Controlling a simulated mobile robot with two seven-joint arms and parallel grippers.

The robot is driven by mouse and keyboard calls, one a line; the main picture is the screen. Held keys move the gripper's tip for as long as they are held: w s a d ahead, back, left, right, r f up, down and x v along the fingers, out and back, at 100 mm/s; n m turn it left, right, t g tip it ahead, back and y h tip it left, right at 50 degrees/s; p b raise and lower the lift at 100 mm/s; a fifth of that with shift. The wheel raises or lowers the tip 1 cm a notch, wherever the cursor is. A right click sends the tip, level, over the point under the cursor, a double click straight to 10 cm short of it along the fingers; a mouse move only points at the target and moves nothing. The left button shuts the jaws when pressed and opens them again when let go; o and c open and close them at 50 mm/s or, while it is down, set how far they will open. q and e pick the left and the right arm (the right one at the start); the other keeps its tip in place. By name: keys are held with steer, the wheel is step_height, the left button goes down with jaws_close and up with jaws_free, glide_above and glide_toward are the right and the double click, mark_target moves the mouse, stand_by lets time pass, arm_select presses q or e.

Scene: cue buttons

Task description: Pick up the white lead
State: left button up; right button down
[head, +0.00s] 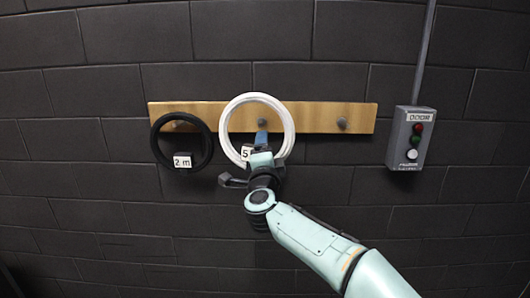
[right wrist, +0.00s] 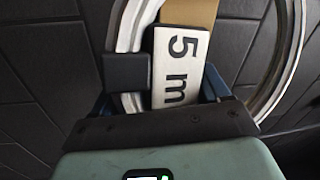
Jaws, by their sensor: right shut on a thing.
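The white lead (head: 291,125) is a coiled ring in front of the wooden board, with a white "5 m" tag at its lower left. Its top edge shows above the board. My right gripper (head: 262,160) is at the ring's lower part, shut on the lead beside the tag. In the right wrist view the white lead (right wrist: 128,25) runs down between the fingers, and the tag (right wrist: 175,65) reads "5 m". The gripper partly hides the ring's bottom. I cannot tell whether the ring is still around a middle peg. My left gripper is not in view.
The wooden board (head: 318,117) is fixed to a dark block wall. A black coil (head: 155,146) tagged "2 m" hangs on its left peg. The right peg (head: 342,123) is bare.

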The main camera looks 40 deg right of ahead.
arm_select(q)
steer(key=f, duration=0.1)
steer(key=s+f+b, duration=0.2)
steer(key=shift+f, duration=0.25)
arm_select(e)
steer(key=r+v, duration=0.2)
steer(key=v, duration=1.2)
